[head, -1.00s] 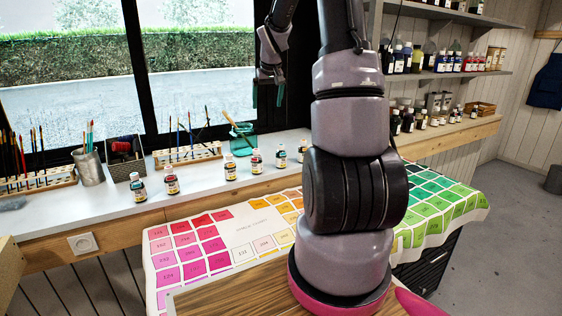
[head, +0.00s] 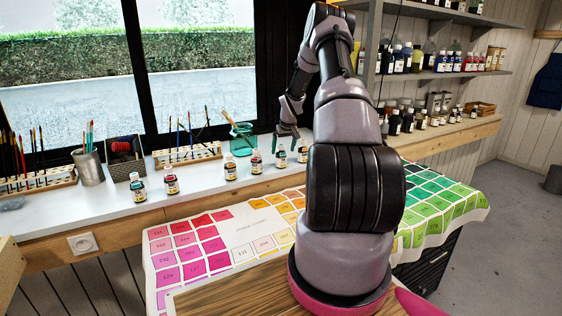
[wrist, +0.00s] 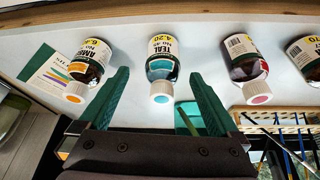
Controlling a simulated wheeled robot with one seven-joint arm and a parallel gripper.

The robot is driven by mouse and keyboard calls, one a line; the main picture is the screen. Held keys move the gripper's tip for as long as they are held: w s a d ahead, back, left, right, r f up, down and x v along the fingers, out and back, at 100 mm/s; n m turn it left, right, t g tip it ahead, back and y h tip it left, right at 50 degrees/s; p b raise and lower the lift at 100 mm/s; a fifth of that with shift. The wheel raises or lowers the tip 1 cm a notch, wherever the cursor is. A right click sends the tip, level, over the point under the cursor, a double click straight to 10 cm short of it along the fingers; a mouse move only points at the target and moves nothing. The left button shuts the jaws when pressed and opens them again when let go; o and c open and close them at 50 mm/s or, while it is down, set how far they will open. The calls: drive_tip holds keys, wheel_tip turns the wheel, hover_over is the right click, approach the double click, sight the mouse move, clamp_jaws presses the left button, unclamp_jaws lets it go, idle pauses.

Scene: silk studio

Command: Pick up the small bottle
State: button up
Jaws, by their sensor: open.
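A small teal paint bottle (head: 281,157) with a white cap stands upright on the white windowsill counter, in a row of similar bottles. In the wrist view this bottle (wrist: 162,60), labelled TEAL, lies between the two green fingers, its cap toward the palm. My gripper (head: 286,139) is open, reaching down just above and around it. In the wrist view, gaps show on both sides between my gripper (wrist: 158,80) and the bottle. Several bottles could fit the name; the teal one is nearest the jaws.
An amber bottle (wrist: 92,60) and a red bottle (wrist: 245,60) stand close on either side. A teal glass jar (head: 243,140) with brushes and a wooden brush rack (head: 190,157) stand behind. The colour-chart cloth (head: 255,228) lies in front, below the counter.

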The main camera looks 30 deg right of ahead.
sight(281, 156)
drive_tip(key=x, duration=0.5)
drive_tip(key=shift+w+a+f, duration=0.15)
drive_tip(key=shift+a+f, duration=0.05)
drive_tip(key=shift+f, duration=0.15)
clamp_jaws()
